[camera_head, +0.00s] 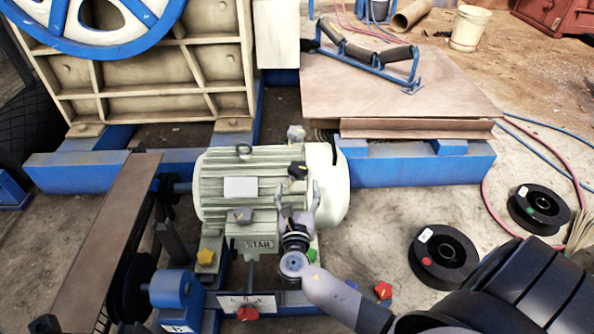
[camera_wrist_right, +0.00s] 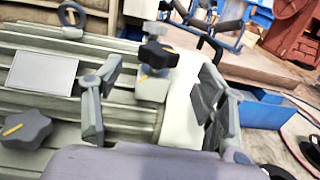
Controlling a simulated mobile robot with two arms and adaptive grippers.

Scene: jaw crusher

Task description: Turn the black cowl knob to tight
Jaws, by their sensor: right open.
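The black cowl knob (camera_head: 298,170) has a yellow mark and sits on the motor (camera_head: 217,180), just left of its cream cowl (camera_head: 333,190). It also shows in the right wrist view (camera_wrist_right: 158,52), in the gap beyond my fingertips. My right gripper (camera_head: 297,190) is open and empty, its fingers pointing at the knob from the near side. In the wrist view its fingers (camera_wrist_right: 160,75) stand spread, one on each side of the knob's line, with no contact visible. My left gripper is not in view.
Grey knobs (camera_head: 240,215) (camera_head: 296,132) sit on the motor near and behind the black one. A yellow knob (camera_head: 206,257), a red knob (camera_head: 247,313) and a small label plate are below. Black spools (camera_head: 443,257) lie on the floor at right. A lifting eye (camera_head: 244,149) tops the motor.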

